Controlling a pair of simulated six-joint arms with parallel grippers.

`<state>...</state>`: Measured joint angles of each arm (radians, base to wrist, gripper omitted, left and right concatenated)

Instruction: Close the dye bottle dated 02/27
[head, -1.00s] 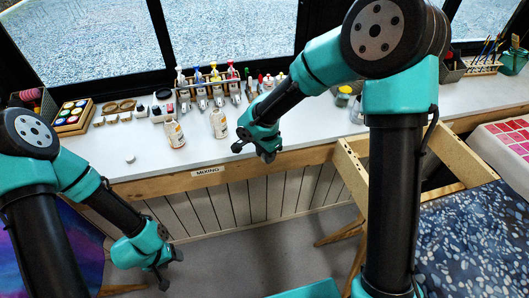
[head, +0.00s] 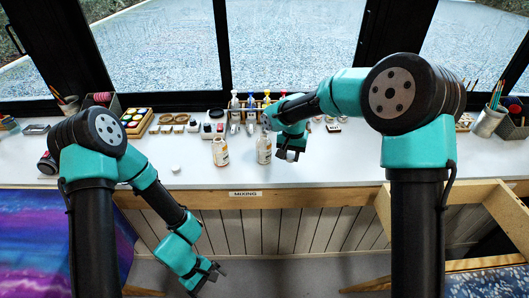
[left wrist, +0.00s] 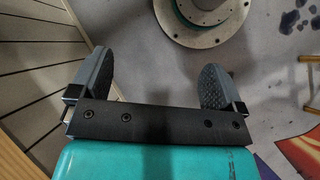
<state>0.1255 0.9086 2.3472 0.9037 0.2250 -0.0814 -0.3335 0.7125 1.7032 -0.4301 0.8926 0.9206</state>
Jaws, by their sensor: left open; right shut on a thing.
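Two open, white-labelled dye bottles stand upright on the white bench in the head view, a left bottle (head: 220,152) and a right bottle (head: 264,150). The dates on their labels are too small to read. A loose white cap (head: 176,168) lies on the bench left of the bottles. My right gripper (head: 289,156) is just right of the right bottle, shut on a small white thing that looks like a cap. My left gripper (head: 213,279) is open and empty, low in front of the bench; its spread fingers show in the left wrist view (left wrist: 160,88).
A rack of colored bottles (head: 252,112) stands behind the dye bottles. A paint box (head: 137,122) and small jars are at the back left. The bench front left of the bottles is mostly clear. A wooden frame (head: 480,200) juts out at the right.

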